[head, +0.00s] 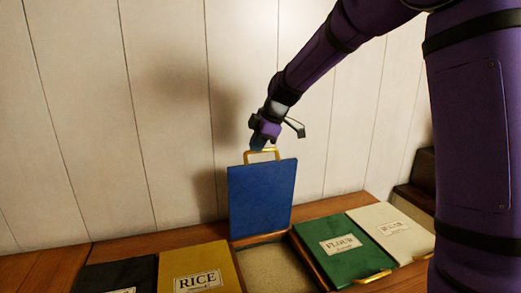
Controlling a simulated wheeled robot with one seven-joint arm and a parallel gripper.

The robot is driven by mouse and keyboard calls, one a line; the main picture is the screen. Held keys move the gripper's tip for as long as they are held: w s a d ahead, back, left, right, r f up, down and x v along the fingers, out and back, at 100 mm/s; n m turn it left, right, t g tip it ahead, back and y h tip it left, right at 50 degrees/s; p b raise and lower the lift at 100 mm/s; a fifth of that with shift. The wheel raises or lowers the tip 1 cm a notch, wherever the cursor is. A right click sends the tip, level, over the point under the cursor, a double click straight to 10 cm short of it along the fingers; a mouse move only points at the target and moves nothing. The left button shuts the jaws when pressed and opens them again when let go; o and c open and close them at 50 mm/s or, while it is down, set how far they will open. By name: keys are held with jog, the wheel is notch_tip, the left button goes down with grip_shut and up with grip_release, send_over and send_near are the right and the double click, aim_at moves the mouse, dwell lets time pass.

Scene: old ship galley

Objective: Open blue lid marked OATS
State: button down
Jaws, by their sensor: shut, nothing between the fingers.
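The blue lid (262,198) stands raised, close to upright, at the back edge of its bin, with its plain face toward me. No label shows on this face. Its brass handle (262,152) is at the top edge. The bin opening (275,262) in front of it is uncovered, showing a pale inside. My gripper (259,143) is at the top of the lid, by the brass handle. It is shut with nothing held. I cannot tell whether it touches the handle.
A yellow lid marked RICE (198,270) and a black lid (118,275) lie closed to the left. A green lid marked FLOUR (343,246) and a white lid (392,230) lie closed to the right. A white plank wall (165,100) rises close behind the wooden counter (45,265).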

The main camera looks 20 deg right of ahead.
jog(key=shift+g, duration=0.8)
jog(key=w, duration=0.9)
jog(key=shift+w+f, duration=0.1)
jog(key=shift+f, duration=0.25)
